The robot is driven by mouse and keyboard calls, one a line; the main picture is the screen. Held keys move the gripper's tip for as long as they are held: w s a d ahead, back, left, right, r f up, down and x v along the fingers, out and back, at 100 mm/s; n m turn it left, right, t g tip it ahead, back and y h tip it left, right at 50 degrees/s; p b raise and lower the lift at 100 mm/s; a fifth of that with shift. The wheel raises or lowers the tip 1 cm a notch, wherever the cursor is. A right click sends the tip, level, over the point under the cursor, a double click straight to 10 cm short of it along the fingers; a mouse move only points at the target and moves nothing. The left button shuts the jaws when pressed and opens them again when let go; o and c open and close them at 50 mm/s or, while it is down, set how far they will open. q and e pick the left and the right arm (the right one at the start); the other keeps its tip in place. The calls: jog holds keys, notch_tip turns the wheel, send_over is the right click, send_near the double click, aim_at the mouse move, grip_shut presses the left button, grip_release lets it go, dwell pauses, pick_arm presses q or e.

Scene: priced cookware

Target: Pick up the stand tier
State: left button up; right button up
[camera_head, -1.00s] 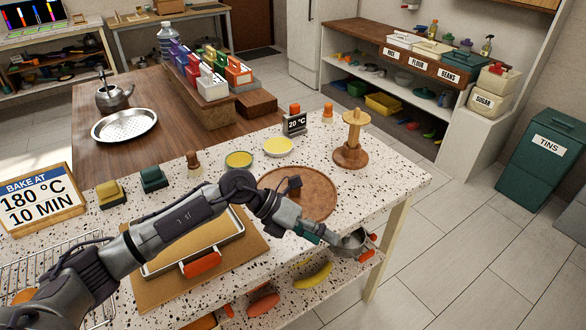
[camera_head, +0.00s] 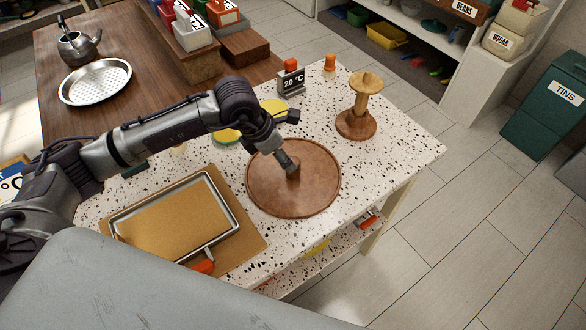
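The stand tier appears as a round brown wooden disc (camera_head: 320,190) lying on the speckled worktop, with a short upright hub at its middle. The wooden stand (camera_head: 357,105), a post on a round base, stands upright behind it to the right. My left gripper (camera_head: 288,163) reaches down from the left to the hub at the disc's centre. Its fingers are too small and dark to tell whether they are open or shut on the hub. The disc looks flat on the worktop. My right gripper is not in view.
A metal baking tray (camera_head: 222,192) on a brown board lies left of the disc. The timer sign (camera_head: 291,80) and an orange-topped shaker (camera_head: 330,66) stand behind. Yellow-topped dishes (camera_head: 272,106) are partly hidden by my arm. The worktop right of the disc is clear.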

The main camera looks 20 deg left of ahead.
pick_arm(q)
jog(key=p+x, duration=0.1)
jog(key=x, duration=0.2)
jog(key=shift+s+d+p, duration=0.1)
jog(key=shift+d+p, duration=0.05)
jog(key=shift+p, duration=0.2)
jog(key=x, duration=0.2)
jog(key=shift+d+f+p, duration=0.1)
jog(key=shift+f+p, duration=0.25)
jog(key=shift+p, duration=0.05)
jog(key=shift+d+f, duration=0.1)
jog(key=shift+f, duration=0.4)
grip_shut()
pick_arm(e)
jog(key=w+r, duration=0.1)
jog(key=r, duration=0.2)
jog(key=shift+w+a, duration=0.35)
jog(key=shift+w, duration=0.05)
